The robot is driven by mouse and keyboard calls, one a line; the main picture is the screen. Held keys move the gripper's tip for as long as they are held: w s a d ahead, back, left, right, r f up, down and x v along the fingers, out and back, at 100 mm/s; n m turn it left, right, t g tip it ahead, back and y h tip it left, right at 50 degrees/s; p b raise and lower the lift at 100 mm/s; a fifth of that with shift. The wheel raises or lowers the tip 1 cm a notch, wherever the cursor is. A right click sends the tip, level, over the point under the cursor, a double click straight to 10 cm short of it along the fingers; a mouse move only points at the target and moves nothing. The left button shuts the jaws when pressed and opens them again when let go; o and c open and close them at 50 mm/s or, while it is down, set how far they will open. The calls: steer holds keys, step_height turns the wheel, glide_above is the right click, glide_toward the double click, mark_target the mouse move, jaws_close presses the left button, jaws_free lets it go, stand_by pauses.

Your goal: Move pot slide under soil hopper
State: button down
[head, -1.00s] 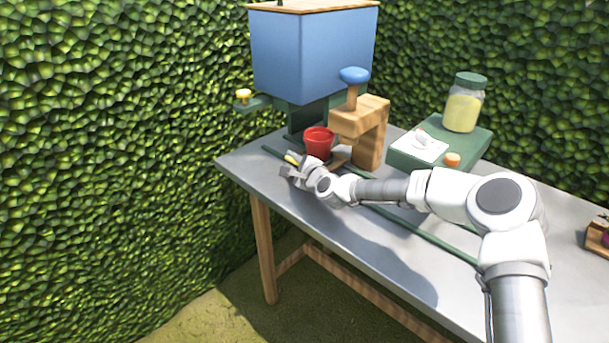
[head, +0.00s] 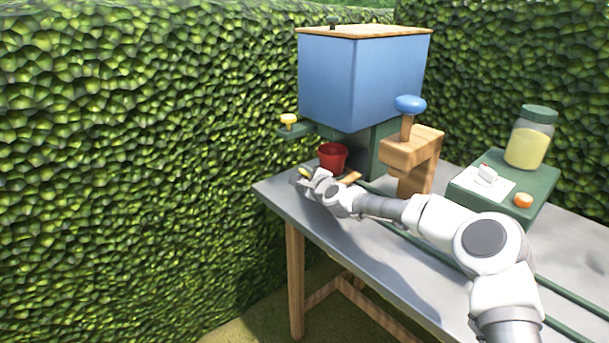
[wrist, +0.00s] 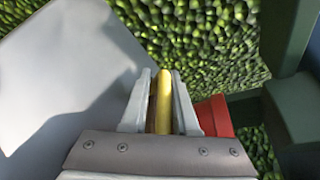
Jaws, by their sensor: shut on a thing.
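The pot slide (head: 350,178) is a small wooden plate on the green rails, mostly hidden by my wrist. A red pot (head: 333,157) stands upright on it, and its side shows in the wrist view (wrist: 214,114). My gripper (head: 304,174) is shut on the slide's yellow handle (wrist: 164,95), with one finger on each side. The soil hopper (head: 350,80) is a large blue box with a wooden lid, on a dark green post. In the head view the pot is below the hopper's left part, in front of the post.
A wooden press (head: 412,155) with a blue knob stands right of the pot. A yellow-knobbed lever (head: 288,120) juts left from the hopper. A green box (head: 505,187) with a jar (head: 531,138) is farther right. The grey table (head: 275,190) ends just left of my gripper.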

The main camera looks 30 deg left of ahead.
steer(key=shift+w+d+r, duration=0.15)
steer(key=shift+w+r, duration=0.2)
steer(key=shift+r, duration=0.2)
steer(key=c, duration=0.9)
jaws_free()
steer(key=shift+o, duration=0.3)
steer(key=shift+f, duration=0.15)
steer(key=shift+s+f, duration=0.1)
steer(key=shift+f, duration=0.1)
steer(key=shift+s, duration=0.1)
steer(key=p+v, duration=0.2)
steer(key=v, duration=1.4)
steer(key=shift+s+d, duration=0.25)
steer(key=shift+s, duration=0.05)
steer(key=shift+s+d+r, duration=0.1)
steer(key=shift+s+d, duration=0.05)
